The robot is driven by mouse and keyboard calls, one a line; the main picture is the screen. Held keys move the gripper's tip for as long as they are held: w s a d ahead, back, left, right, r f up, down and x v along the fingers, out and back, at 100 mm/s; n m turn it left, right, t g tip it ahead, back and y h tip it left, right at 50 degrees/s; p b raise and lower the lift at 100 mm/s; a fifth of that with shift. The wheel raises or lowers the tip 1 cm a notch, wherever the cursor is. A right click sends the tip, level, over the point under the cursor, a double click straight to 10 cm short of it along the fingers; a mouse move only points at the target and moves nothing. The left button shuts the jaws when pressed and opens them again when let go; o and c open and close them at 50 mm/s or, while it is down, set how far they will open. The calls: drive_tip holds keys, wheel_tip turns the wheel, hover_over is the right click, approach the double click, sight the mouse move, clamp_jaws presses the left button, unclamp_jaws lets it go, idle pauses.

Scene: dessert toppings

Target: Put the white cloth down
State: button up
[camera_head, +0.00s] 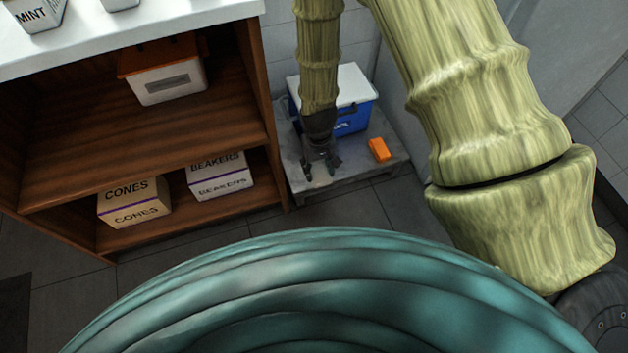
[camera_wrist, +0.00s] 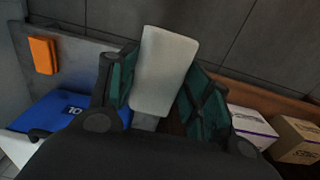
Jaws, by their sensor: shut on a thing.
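The white cloth (camera_wrist: 165,70) shows in the wrist view as a pale, flat, rounded rectangle between the two green-padded fingers. My gripper (camera_wrist: 162,80) is shut on it. In the head view my gripper (camera_head: 320,162) hangs pointing down over the grey low platform (camera_head: 300,187), in front of the blue box with a white lid.
The blue box (camera_head: 353,121) stands on the platform, with an orange block (camera_head: 379,149) to its right. Left is a wooden shelf (camera_head: 150,150) holding a CONES box (camera_head: 134,203), a BEAKERS box (camera_head: 220,177) and a white tub (camera_head: 168,82). A wall stands at right.

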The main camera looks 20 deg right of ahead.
drive_tip(key=s+f+b, duration=0.4)
drive_tip(key=s+f, duration=0.1)
drive_tip(key=f, duration=0.8)
drive_tip(key=w+b, duration=0.2)
drive_tip(key=w, duration=0.3)
drive_tip(key=w+d+f+b, duration=0.1)
drive_tip(key=w, duration=0.4)
drive_tip(key=w+d+b, duration=0.1)
drive_tip(key=w+b, duration=0.1)
drive_tip(key=w, duration=0.3)
drive_tip(key=shift+w+f+b, duration=0.2)
drive_tip(key=shift+b, duration=0.15)
drive_tip(key=shift+f+b, duration=1.2)
drive_tip(key=shift+f, duration=0.55)
drive_tip(key=o, duration=1)
